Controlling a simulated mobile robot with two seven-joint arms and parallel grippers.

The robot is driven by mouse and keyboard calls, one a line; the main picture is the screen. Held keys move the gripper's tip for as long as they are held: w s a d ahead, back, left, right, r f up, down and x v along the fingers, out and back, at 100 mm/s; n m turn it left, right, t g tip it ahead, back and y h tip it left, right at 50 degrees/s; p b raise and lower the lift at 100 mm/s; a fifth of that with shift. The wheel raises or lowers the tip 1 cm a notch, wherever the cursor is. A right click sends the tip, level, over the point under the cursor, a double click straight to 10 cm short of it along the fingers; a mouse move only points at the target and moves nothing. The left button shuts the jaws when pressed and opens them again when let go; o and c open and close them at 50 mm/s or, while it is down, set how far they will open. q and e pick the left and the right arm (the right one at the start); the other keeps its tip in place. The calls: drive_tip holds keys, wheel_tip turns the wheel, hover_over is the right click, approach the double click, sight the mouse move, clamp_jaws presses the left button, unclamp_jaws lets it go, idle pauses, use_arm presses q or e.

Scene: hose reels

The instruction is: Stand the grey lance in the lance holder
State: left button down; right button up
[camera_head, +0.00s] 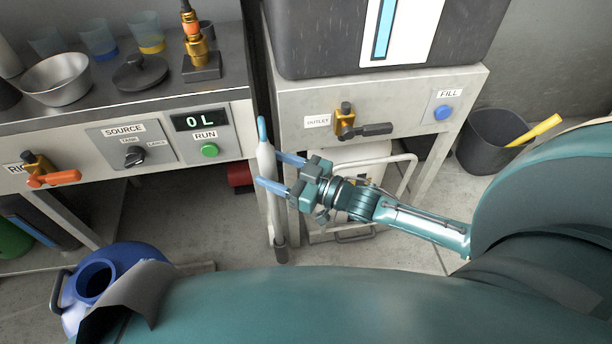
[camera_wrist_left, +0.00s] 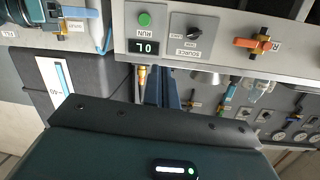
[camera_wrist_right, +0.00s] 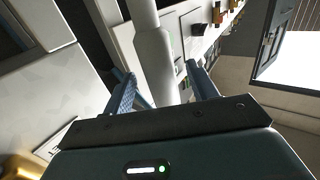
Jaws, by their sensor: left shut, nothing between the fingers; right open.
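The grey lance (camera_head: 267,180) is pale with a blue tip and stands nearly upright in front of the gap between the two benches. Its lower end meets a dark sleeve (camera_head: 281,250); I cannot tell whether this is the lance holder. My right gripper (camera_head: 272,170) is open, its blue fingers at the lance. In the right wrist view the pale shaft (camera_wrist_right: 153,55) rises between the spread fingers (camera_wrist_right: 160,92). My left gripper (camera_wrist_left: 167,88) is shut and empty, seen only in its own wrist view. The blue tip (camera_wrist_left: 107,38) also shows there.
The left bench (camera_head: 60,118) carries a bowl, cups and a brass nozzle on a block (camera_head: 202,68). The right bench (camera_head: 285,100) has an outlet valve (camera_head: 347,121). A blue jug (camera_head: 122,262) stands lower left and a dark bin (camera_head: 485,140) at right.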

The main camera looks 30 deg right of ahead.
use_arm(q)
drive_tip(key=shift+s+a+n+g+y+p, duration=0.25)
drive_tip(key=shift+s+n+g+y+p, duration=0.15)
drive_tip(key=shift+g+p, duration=0.6)
use_arm(e)
drive_tip(key=v, duration=1.1)
drive_tip(key=shift+r, duration=0.1)
